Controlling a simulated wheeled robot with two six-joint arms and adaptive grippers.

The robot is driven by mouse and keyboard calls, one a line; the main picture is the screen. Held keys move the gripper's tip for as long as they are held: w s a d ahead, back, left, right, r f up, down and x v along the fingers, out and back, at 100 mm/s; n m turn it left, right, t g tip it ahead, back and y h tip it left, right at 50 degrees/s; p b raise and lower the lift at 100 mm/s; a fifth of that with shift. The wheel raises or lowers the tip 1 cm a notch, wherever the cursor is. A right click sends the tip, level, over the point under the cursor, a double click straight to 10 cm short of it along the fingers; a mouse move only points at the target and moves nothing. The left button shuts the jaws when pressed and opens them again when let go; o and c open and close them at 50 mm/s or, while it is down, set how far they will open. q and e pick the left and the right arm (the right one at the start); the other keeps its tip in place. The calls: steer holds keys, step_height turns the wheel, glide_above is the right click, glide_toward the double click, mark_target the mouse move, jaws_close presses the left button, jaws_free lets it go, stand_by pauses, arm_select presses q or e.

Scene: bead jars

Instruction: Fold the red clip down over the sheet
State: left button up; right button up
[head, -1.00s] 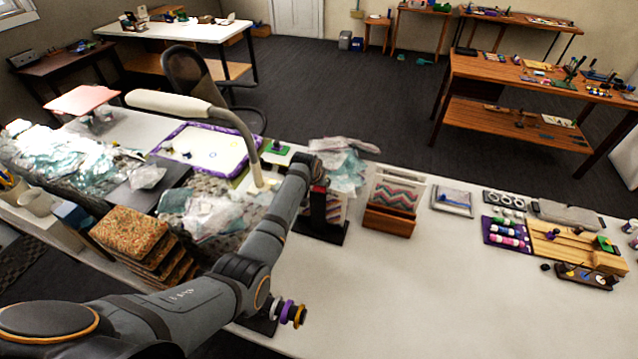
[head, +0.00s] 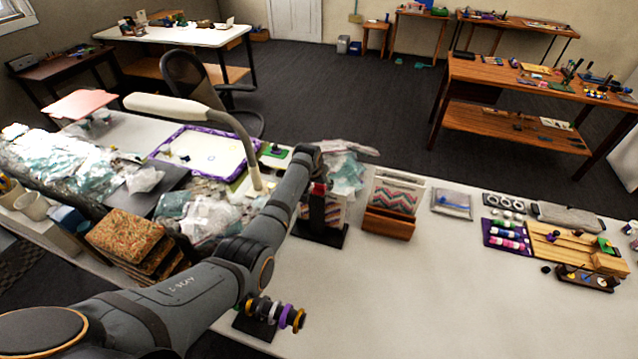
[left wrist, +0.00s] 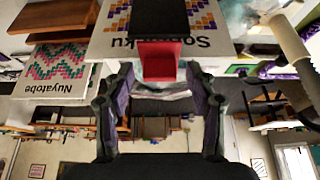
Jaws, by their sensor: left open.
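The red clip (head: 319,188) sits at the top of a black stand (head: 320,230) in the head view. It also shows in the left wrist view (left wrist: 160,60), which is upside down, and its end reaches past the sheet's edge. The white sheet (left wrist: 112,47) has purple and orange patterning and part of a printed word, and the black post and clip cover its middle. In the head view my arm hides part of the sheet (head: 337,212). My left gripper (left wrist: 160,84) is open, one finger on either side of the clip in the picture. I cannot tell whether it touches. My right gripper is not in view.
A wooden holder (head: 390,222) with a zigzag-patterned card stands right of the stand. A lamp (head: 175,106) arches over the left side, near plastic bags (head: 210,218). A ring peg (head: 272,310) is at the front edge. The table's middle right is clear.

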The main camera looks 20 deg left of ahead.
arm_select(q)
steer(key=v, duration=1.2)
